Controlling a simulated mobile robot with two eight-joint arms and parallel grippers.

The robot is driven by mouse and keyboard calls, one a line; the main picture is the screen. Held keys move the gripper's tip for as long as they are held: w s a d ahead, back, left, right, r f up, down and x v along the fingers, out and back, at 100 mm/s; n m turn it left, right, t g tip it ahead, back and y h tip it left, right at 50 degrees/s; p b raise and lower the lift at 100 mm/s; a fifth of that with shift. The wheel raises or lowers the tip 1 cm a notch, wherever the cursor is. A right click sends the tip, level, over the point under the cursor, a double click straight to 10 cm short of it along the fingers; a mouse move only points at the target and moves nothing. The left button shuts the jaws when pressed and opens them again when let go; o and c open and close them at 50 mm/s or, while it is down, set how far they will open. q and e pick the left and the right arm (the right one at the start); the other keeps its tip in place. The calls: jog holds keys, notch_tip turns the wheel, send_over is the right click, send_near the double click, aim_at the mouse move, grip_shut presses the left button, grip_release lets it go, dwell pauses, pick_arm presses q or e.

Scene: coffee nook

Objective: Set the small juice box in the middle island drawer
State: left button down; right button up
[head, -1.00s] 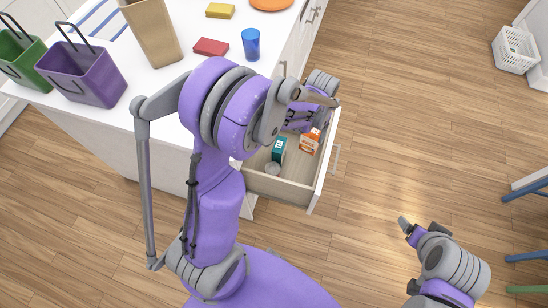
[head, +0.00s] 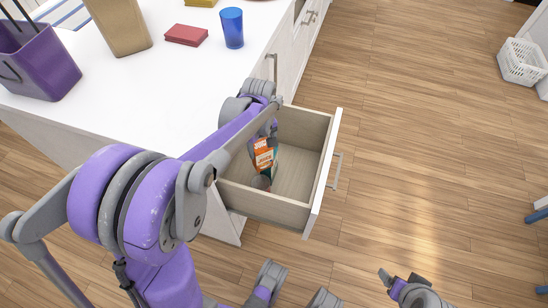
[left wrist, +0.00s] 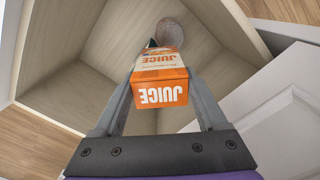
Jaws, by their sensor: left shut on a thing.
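The small juice box (head: 264,154), orange and white, is in my left gripper (head: 270,136), at the left side of the open drawer (head: 295,180). In the left wrist view, both fingers of the left gripper flank the juice box (left wrist: 160,88), with the pale drawer walls around it. I cannot tell whether the box touches the drawer floor. My right gripper (head: 388,279) is far from the drawer, low over the floor at the bottom; its jaw opening is not clear.
A grey round can (head: 261,182) stands in the drawer near the juice box, and a teal box (head: 275,171) is mostly hidden behind it. The drawer's right part is bare. On the white island top stand a blue cup (head: 232,28), a red block (head: 186,35) and a purple basket (head: 36,62).

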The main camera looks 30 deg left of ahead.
pick_arm(q)
jog(key=w+a, duration=0.3)
jog(key=w, duration=1.2)
notch_tip(320, 180, down, 18)
jog(key=b, duration=0.4)
jog(key=shift+s+a, duration=0.2)
jog(key=shift+s, duration=0.1)
